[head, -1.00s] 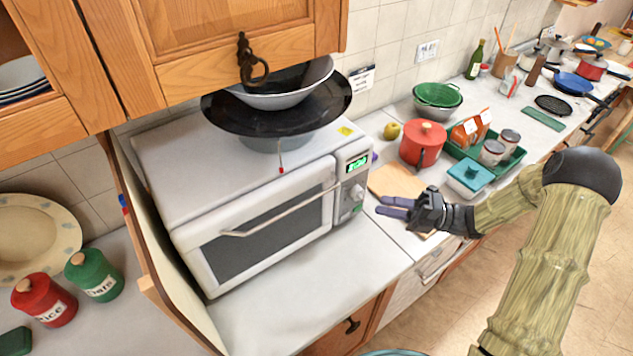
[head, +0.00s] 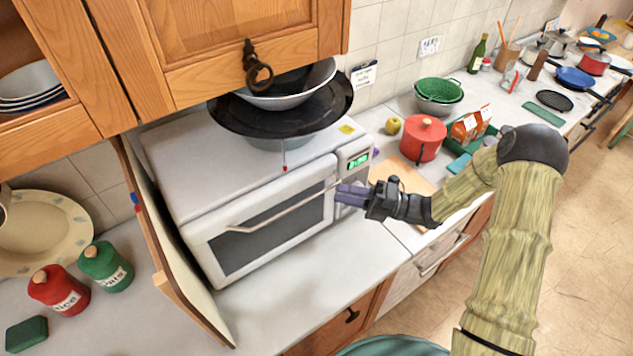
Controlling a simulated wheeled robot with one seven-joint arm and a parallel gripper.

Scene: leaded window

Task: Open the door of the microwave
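The white microwave (head: 250,178) stands on the counter with its door (head: 262,238) closed. A light bar handle (head: 285,206) runs slantwise across the door's dark window. The control panel (head: 352,172) with a green display is on its right side. My gripper (head: 340,195) is in front of the microwave's right end, its fingers pointing left toward the right end of the handle and overlapping the panel's lower part in the picture. I cannot tell whether they touch it. The fingers appear close together, with no clear gap visible. The knob area is partly hidden behind the gripper.
A dark pan and grey bowls (head: 283,102) sit on the microwave. A wooden board (head: 168,250) stands at its left, beside red (head: 58,288) and green (head: 106,265) canisters. A red pot (head: 422,139) stands right. The counter before the microwave (head: 300,275) is clear.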

